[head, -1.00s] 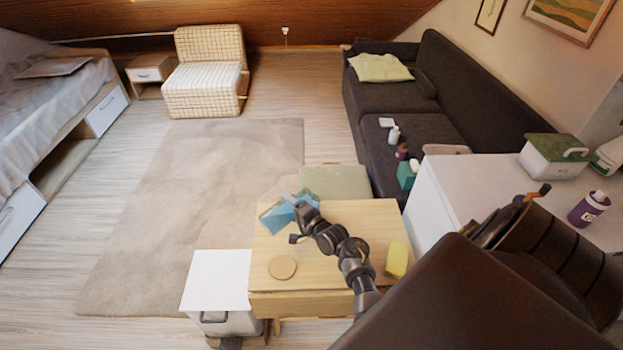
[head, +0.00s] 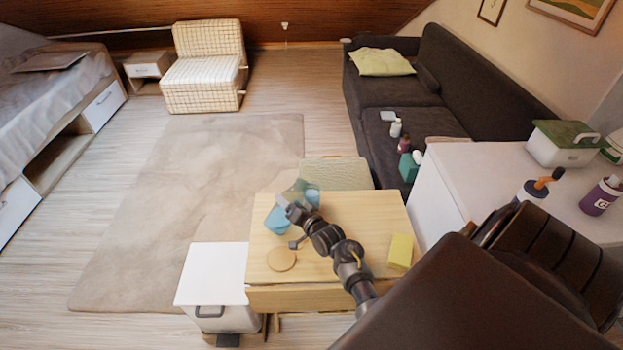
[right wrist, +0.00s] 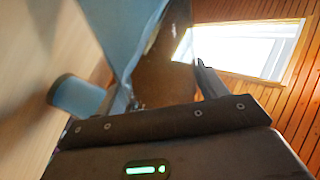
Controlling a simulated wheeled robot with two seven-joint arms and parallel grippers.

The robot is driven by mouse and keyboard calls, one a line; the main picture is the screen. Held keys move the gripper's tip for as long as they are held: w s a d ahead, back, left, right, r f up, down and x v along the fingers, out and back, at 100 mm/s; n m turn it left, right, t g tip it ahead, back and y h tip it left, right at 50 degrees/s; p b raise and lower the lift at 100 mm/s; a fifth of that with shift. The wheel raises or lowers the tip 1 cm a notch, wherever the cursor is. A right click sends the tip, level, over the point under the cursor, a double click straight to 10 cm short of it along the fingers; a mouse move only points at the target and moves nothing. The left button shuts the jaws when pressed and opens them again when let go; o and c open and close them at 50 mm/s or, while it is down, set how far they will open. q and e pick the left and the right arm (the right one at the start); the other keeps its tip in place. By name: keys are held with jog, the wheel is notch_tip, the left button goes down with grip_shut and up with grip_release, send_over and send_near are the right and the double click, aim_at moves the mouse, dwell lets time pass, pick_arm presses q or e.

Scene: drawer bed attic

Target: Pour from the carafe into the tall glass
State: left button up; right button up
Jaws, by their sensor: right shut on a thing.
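My right gripper (head: 292,212) is over the far left part of the small wooden table (head: 350,215). It is shut on the pale blue, see-through carafe (head: 302,187), which shows just beyond the fingers. In the right wrist view the carafe (right wrist: 122,35) runs up from between the fingers, large and close. A smaller blue cylinder, which looks like the tall glass (right wrist: 77,95), is beside it over the wood. In the head view a blue patch, likely the glass (head: 277,219), shows left of the gripper. The fingers partly hide both, and I cannot tell the carafe's exact tilt. My left gripper is out of view.
A round coaster (head: 281,260) and a yellow sponge (head: 400,251) lie on the table. A white bin (head: 212,275) stands at its left. A white counter (head: 480,175) with bottles is at the right. The rug (head: 190,200) is clear.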

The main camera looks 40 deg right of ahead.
aim_at(293, 197)
notch_tip(293, 197, up, 4)
jog(key=n+p, duration=0.1)
jog(key=p, duration=0.3)
jog(key=shift+d+n, duration=0.15)
jog(key=shift+n, duration=0.15)
jog(key=f+b, duration=0.1)
jog(key=f+n+b, duration=0.2)
jog(key=shift+a+f+t+h+b, duration=0.3)
jog(key=shift+a+f+b, duration=0.1)
jog(key=shift+a+r+n, duration=0.15)
jog(key=shift+r+n, duration=0.05)
jog(key=shift+n, duration=0.4)
jog(key=shift+a+n+t, duration=0.25)
jog(key=shift+n+t, duration=0.05)
jog(key=shift+n, duration=0.7)
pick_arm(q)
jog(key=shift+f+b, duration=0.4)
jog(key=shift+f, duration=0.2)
pick_arm(e)
jog(key=shift+a+f+n, duration=0.1)
jog(key=shift+a+n, duration=0.05)
jog(key=shift+n, duration=0.85)
